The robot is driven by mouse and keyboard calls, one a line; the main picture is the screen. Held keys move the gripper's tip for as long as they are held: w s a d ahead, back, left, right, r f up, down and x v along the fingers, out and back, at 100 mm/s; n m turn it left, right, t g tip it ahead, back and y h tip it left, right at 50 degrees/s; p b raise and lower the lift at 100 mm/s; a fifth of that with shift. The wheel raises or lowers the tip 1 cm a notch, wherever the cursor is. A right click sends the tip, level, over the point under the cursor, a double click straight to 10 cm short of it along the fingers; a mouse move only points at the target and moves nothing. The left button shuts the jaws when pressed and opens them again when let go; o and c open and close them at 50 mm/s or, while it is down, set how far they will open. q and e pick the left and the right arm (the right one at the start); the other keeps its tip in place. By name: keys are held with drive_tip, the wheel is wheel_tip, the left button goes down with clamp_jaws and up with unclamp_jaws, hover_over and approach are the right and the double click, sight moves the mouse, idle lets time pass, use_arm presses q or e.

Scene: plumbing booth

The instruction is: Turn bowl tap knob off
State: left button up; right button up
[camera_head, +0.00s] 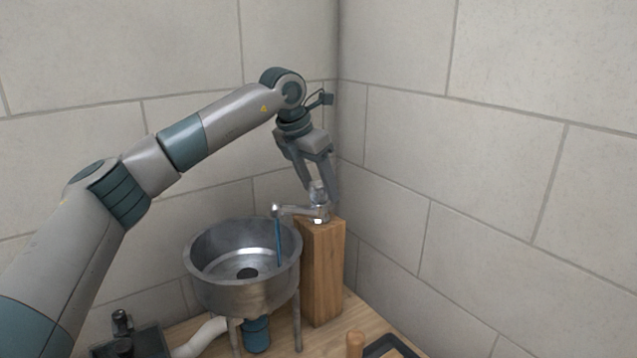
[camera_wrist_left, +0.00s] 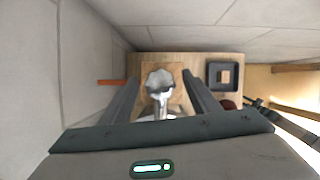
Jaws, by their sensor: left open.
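The bowl tap (camera_head: 300,211) stands on a wooden post (camera_head: 323,270), with its spout over a metal bowl (camera_head: 193,266). A thin blue stream (camera_head: 278,243) hangs from the spout into the bowl. The tap knob (camera_head: 317,190) is on top of the tap. In the left wrist view the knob (camera_wrist_left: 159,82) sits between the fingers, with a gap on each side. My left gripper (camera_head: 322,192) points down over the knob and is open around it. I cannot tell whether a finger touches it. My right gripper is not in view.
Tiled walls meet in a corner close behind the tap. A dark tray (camera_wrist_left: 222,87) lies on the wooden table near the post. A dark fixture (camera_head: 122,322) and a white pipe (camera_head: 203,337) are at the lower left.

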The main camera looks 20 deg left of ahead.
use_arm(q)
drive_tip(key=shift+f, duration=0.1)
drive_tip(key=shift+c, duration=0.3)
drive_tip(key=c, duration=1)
